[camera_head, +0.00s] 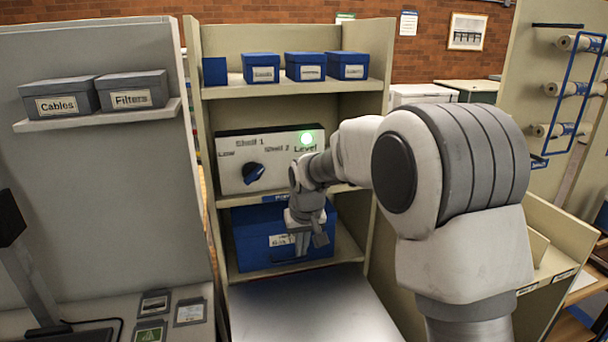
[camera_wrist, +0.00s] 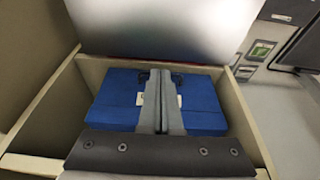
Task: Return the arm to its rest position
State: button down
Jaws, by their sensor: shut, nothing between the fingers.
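My arm reaches in from the right in the head view and bends down in front of the shelf unit. My gripper (camera_head: 302,246) points down in front of a large blue box (camera_head: 258,238) on the lower shelf. Its fingers are shut with nothing between them. In the wrist view the shut fingers (camera_wrist: 160,82) lie across the view of the blue box (camera_wrist: 115,104) and hide its middle and most of its label. I cannot tell whether the fingers touch the box.
Several small blue boxes (camera_head: 306,66) stand on the upper shelf (camera_head: 290,90). A pale flat surface (camera_head: 312,308) lies in front. Grey boxes (camera_head: 132,90) stand left.

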jog(key=s+d+r+m+t+p, duration=0.1)
jog(key=s+d+r, duration=0.4)
jog(key=s+r, duration=0.25)
jog(key=s+d+r+p, duration=0.1)
jog(key=s+d+r, duration=0.4)
jog(key=s+r, duration=0.25)
jog(key=s+d+m, duration=0.1)
jog(key=s+d, duration=0.1)
jog(key=s, duration=0.6)
jog(key=s+d+m+t+p, duration=0.1)
jog(key=s+d, duration=0.2)
jog(key=s, duration=0.5)
jog(key=shift+s+r+h+p, duration=0.15)
jog(key=shift+s+h+p, duration=0.15)
jog(key=shift+h, duration=0.1)
